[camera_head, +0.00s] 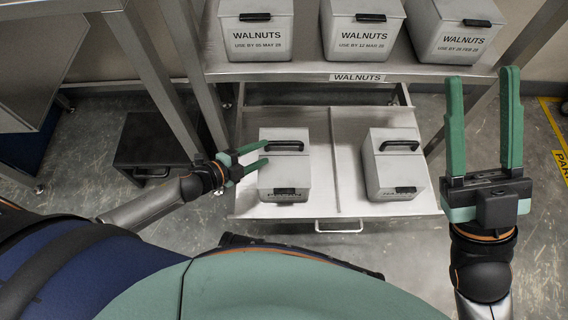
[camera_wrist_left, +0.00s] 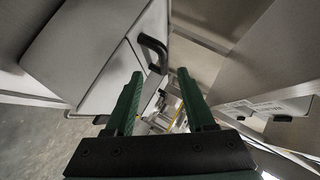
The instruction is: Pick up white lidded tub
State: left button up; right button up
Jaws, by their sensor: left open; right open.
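Two white lidded tubs stand in the open drawer: a left tub (camera_head: 285,180) and a right tub (camera_head: 396,175), each with a black handle on its lid and a dark front latch. My left gripper (camera_head: 267,153) is open and empty, its fingers reaching over the left tub's lid from the left, near its handle (camera_head: 283,146). In the left wrist view, a black handle (camera_wrist_left: 153,52) shows just ahead of the fingertips (camera_wrist_left: 160,73) on a white tub (camera_wrist_left: 112,85). I cannot tell whether they touch. My right gripper (camera_head: 481,76) is open and empty, raised at the right.
Several more tubs stand on the shelf (camera_head: 310,72) above, marked WALNUTS with use-by dates. The pulled-out drawer (camera_head: 334,211) has a divider between its two tubs. Steel posts (camera_head: 155,75) flank the left. A black box (camera_head: 150,140) sits on the floor at left.

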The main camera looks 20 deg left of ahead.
aim_at(278, 142)
pick_arm(q)
jog(key=b+x, duration=0.2)
jog(key=x, duration=0.3)
jog(key=shift+w+r, duration=0.15)
jog(key=shift+w, duration=0.05)
jog(key=shift+c, duration=0.3)
grip_shut()
dwell(0.9)
jog(key=shift+w+d+r, duration=0.1)
jog(key=shift+w+r, duration=0.05)
jog(key=shift+r, duration=0.1)
